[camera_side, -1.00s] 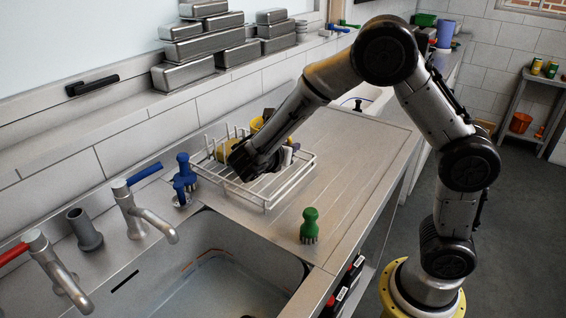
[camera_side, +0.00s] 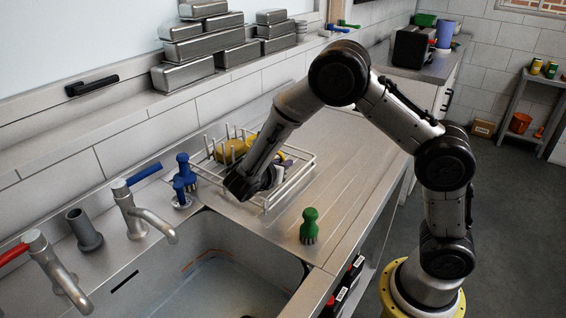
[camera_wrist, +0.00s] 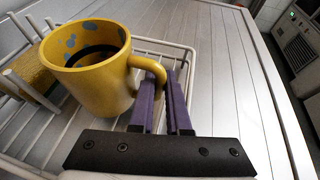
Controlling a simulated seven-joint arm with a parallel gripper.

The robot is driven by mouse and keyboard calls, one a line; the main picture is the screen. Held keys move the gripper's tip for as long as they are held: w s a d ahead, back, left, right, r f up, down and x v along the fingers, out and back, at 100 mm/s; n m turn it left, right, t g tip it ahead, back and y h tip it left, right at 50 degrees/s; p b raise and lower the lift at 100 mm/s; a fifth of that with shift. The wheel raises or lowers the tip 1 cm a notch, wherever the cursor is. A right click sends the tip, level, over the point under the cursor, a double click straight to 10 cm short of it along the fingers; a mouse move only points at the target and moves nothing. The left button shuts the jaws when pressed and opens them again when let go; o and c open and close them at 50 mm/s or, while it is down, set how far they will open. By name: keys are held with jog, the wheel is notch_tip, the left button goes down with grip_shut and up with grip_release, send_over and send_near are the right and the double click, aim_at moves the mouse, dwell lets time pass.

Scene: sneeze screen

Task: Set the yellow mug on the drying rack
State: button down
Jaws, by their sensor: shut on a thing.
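The yellow mug (camera_wrist: 101,86) shows large in the wrist view, its open top towards the camera, with blue patches inside. My gripper (camera_wrist: 167,82) has its purple fingers shut on the mug's handle at the right. The white wire drying rack (camera_side: 297,180) stands on the counter, and its wires also show around the mug in the wrist view (camera_wrist: 190,52). The mug is over or in the rack; I cannot tell if its base touches the wires. In the side view my arm hides most of it.
Another yellow item (camera_side: 229,151) sits among the rack's prongs, left of the mug in the wrist view (camera_wrist: 32,76). A green brush (camera_side: 309,226) stands on the counter near the sink (camera_side: 225,265). Counter right of the rack is clear.

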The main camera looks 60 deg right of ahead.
jog(key=c, duration=0.9)
grip_release()
jog(key=shift+a+r, duration=0.2)
jog(key=v, duration=1.2)
jog(key=s+d+r+m+g+y, duration=0.1)
jog(key=s+d+r+m+y, duration=0.1)
jog(key=s+d+m+y, duration=0.25)
jog(key=s+d+r+m+g+y, duration=0.1)
jog(key=s+r+m+y, duration=0.2)
jog(key=s+m, duration=0.4)
jog(key=shift+s+a+r+m+t+y, duration=0.35)
jog(key=shift+s+a+m+t+y, duration=0.55)
jog(key=shift+s+m, duration=0.75)
jog(key=shift+s+a+r+m+t+y, duration=0.55)
jog(key=shift+s+m+y, duration=0.6)
jog(key=shift+s, duration=0.9)
jog(key=shift+s+a+r+m+t+y, duration=0.2)
jog(key=shift+s+a+m+t+y, duration=0.65)
jog(key=shift+s+m, duration=0.85)
jog(key=shift+s+d, duration=0.15)
